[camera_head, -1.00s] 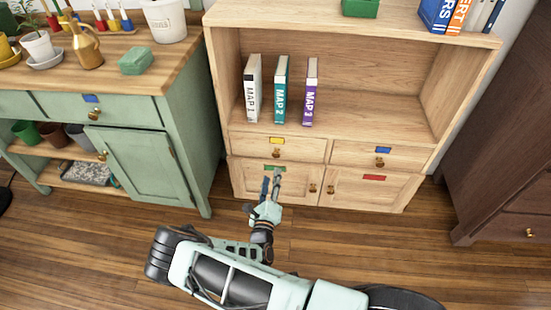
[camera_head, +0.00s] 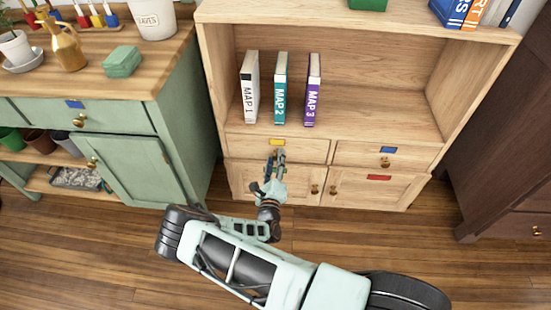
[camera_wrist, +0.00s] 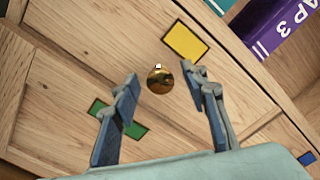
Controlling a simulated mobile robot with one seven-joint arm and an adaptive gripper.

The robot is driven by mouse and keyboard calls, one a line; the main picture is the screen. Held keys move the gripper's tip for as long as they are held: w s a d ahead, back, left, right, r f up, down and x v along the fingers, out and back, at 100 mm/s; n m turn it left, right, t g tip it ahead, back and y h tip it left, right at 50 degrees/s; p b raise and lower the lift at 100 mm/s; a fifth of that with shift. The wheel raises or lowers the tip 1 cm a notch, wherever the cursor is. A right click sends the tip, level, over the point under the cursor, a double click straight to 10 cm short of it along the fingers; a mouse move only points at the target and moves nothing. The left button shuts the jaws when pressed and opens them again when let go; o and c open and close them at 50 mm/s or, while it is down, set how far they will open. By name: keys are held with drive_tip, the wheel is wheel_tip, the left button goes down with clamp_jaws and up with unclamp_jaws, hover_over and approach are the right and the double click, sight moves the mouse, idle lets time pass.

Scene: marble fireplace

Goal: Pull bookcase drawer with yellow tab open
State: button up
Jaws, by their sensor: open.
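The bookcase drawer with the yellow tab (camera_head: 278,142) is the left one of two side by side under the open shelf. It looks shut, its front in line with its neighbour. In the wrist view its yellow tab (camera_wrist: 185,43) and round brass knob (camera_wrist: 160,79) show clearly. My gripper (camera_head: 276,155) is in front of this drawer; it also shows in the wrist view (camera_wrist: 170,90). Its two fingers are apart, one on each side of the knob in that view, with nothing held. Contact with the knob is not visible. In the head view the fingers hide the knob.
Right of it is the drawer with a blue tab (camera_head: 388,150). Below are cupboard doors, one with a red tab (camera_head: 379,178), one with a green tab (camera_wrist: 118,118). Books (camera_head: 281,88) stand on the shelf. A green cabinet (camera_head: 139,165) stands left, a dark cabinet (camera_head: 505,190) right.

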drive_tip(key=shift+c, duration=0.6)
clamp_jaws()
drive_tip(key=shift+s, duration=0.2)
